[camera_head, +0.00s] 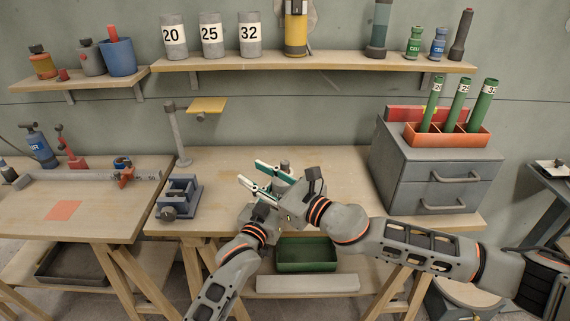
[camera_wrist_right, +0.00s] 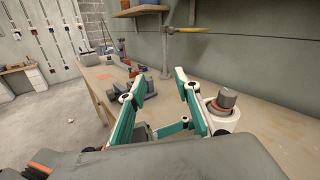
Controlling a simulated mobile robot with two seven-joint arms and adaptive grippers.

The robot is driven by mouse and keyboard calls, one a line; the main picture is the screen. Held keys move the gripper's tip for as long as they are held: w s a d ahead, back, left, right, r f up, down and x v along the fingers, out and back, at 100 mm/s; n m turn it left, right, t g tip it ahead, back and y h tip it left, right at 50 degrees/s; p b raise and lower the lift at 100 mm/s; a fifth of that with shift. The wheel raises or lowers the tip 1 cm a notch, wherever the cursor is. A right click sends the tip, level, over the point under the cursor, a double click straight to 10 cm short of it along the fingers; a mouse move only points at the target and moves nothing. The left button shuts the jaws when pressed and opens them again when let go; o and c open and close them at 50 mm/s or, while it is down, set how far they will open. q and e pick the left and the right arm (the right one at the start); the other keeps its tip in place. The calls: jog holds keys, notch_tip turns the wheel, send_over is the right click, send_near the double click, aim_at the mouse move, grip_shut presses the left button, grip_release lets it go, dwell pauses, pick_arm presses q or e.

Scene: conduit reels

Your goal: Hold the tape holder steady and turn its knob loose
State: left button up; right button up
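A blue-grey slotted block (camera_head: 182,190) with a round dark knob (camera_head: 168,213) at its near side stands on the bench's left end; it looks like the tape holder, though I cannot be sure. It shows small ahead in the right wrist view (camera_wrist_right: 152,86). My right gripper (camera_head: 259,178) points left, open and empty, apart from the block. My left gripper lies below and partly behind the right hand; its fingers are mostly hidden. A round pale piece with a grey cap (camera_wrist_right: 227,98) stands just right of my right fingers; its cap shows behind them in the head view (camera_head: 285,165).
A grey drawer cabinet (camera_head: 400,165) with an orange tray (camera_head: 448,140) of green tubes stands at the right. A post with a yellow plate (camera_head: 206,105) rises behind the block. A green bin (camera_head: 306,254) sits below. Bare benchtop lies between block and hands.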

aim_at(287, 166)
jog(key=s+d+f+m+t+h, duration=0.1)
jog(key=s+d+m+t+h, duration=0.15)
jog(key=d, duration=0.35)
jog(key=s+d+m+t+h, duration=0.2)
jog(key=d+m+h, duration=0.15)
jog(key=d, duration=0.25)
jog(key=shift+m, duration=0.3)
jog(key=x, duration=1.2)
jog(key=shift+w+d+f, duration=0.1)
jog(key=shift+w+f, duration=0.05)
jog(key=shift+f, duration=0.05)
grip_shut()
